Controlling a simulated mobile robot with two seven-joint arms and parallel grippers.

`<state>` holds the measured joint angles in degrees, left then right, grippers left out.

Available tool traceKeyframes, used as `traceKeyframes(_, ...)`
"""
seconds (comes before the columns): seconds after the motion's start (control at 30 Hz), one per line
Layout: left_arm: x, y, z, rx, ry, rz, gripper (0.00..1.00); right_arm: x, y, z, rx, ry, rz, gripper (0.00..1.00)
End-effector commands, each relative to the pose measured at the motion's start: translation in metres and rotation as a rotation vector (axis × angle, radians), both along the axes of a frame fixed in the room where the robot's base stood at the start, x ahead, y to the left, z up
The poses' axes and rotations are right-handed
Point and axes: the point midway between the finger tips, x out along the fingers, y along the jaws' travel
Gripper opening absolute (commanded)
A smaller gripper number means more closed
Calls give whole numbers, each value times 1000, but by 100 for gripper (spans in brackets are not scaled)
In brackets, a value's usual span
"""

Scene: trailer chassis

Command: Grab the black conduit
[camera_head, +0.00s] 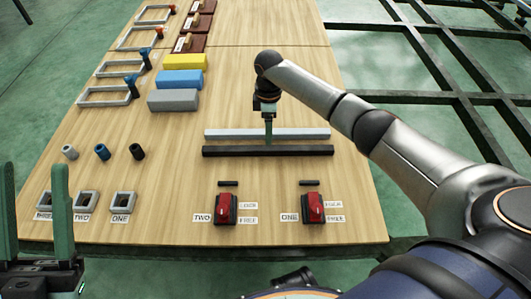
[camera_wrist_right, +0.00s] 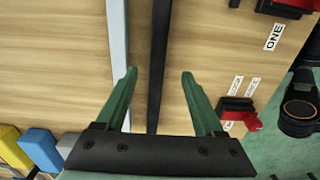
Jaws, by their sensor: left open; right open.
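The black conduit (camera_head: 300,151) is a long straight bar lying across the wooden table, parallel to and in front of a light grey conduit (camera_head: 225,134). My right gripper (camera_head: 268,141) points down over the middle of the bars. In the right wrist view, its two green fingers are spread, with the black conduit (camera_wrist_right: 158,50) running between them, not gripped. How high the fingertips are above the table is hard to tell. My left gripper (camera_head: 35,190) is open and empty at the bottom left, near the table's left edge.
Two red switches (camera_head: 224,209) (camera_head: 314,207) with labels stand in front of the conduits. Square frames (camera_head: 123,202), small cylinders (camera_head: 102,152) and coloured blocks (camera_head: 181,80) are on the left. A dark metal frame (camera_head: 470,99) lies beyond the table's right edge.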

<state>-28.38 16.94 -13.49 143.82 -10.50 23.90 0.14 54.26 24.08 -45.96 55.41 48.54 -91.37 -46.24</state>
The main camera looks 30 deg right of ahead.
Motion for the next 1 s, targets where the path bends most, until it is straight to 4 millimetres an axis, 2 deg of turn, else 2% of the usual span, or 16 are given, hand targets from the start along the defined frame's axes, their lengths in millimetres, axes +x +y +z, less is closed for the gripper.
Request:
traceKeyframes(0.03, 0, -1, -10, -6, 8, -8, 50, 0, 0, -14, 0, 1, 0, 70)
traceKeyframes(0.1, 1, -2, -15, -11, 17, -16, 50, 0, 0, -23, 0, 0, 0, 70)
traceKeyframes(0.37, 0, -4, -22, 2, 17, -27, 50, 1, 0, -37, 0, -1, 0, 70)
traceKeyframes(0.7, 1, -9, -56, 32, 20, -18, 50, 3, -1, -81, 0, -2, 1, 70)
traceKeyframes(0.97, 3, -9, -56, 28, 26, -11, 50, 3, -1, -82, 1, -3, 1, 70)
traceKeyframes(1.0, 3, -9, -55, 26, 26, -9, 50, 3, -1, -82, 1, -3, 1, 67)
